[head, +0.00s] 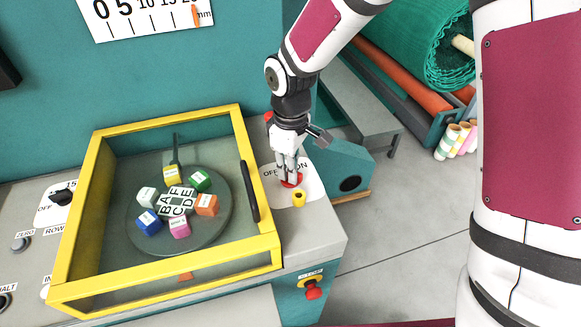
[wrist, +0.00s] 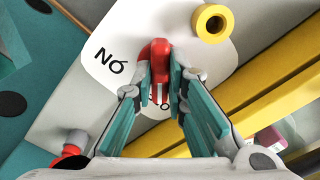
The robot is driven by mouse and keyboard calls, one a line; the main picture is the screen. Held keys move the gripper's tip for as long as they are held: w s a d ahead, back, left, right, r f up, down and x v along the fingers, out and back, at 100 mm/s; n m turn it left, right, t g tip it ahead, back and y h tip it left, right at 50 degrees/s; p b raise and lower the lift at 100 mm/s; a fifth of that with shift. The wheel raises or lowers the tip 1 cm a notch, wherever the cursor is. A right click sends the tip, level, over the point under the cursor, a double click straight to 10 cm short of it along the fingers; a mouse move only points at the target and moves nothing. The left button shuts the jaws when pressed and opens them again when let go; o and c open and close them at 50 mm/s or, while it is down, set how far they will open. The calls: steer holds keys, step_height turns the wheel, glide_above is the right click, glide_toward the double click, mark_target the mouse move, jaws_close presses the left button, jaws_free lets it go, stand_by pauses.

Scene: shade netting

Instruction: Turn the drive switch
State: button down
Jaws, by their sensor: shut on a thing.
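The drive switch is a red knob (head: 291,182) on a white label plate (head: 310,181) marked OFF and ON, on the panel right of the yellow-framed box. In the wrist view the red knob (wrist: 160,56) stands between my fingertips, its rounded top showing. My gripper (head: 288,173) points down from above and is shut on the knob; it also shows in the wrist view (wrist: 157,90). The ON lettering (wrist: 111,62) is readable beside the knob, while the OFF lettering is mostly covered by my fingers. I cannot tell which mark the knob points at.
A yellow hollow post (head: 299,199) stands close to the knob. The yellow-framed box (head: 257,250) with a black handle (head: 250,191) and coloured cubes inside is on the left. A red stop button (head: 313,292) is on the front face. Green netting rolls (head: 425,45) lie back right.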

steer(key=c, duration=1.6)
jaws_free()
steer(key=shift+r, duration=0.15)
step_height(320, 180, up, 12)
steer(key=s+d+r+m+t, duration=0.2)
steer(key=s+d+r+m, duration=0.3)
steer(key=s+d, duration=0.4)
steer(key=s+d+r+m+t, duration=0.3)
steer(key=s+d+r+m, duration=0.3)
steer(key=s+d, duration=0.3)
steer(key=shift+s+r+m+t, duration=0.25)
steer(key=shift+s+m+t, duration=0.05)
steer(key=shift+s+m, duration=0.4)
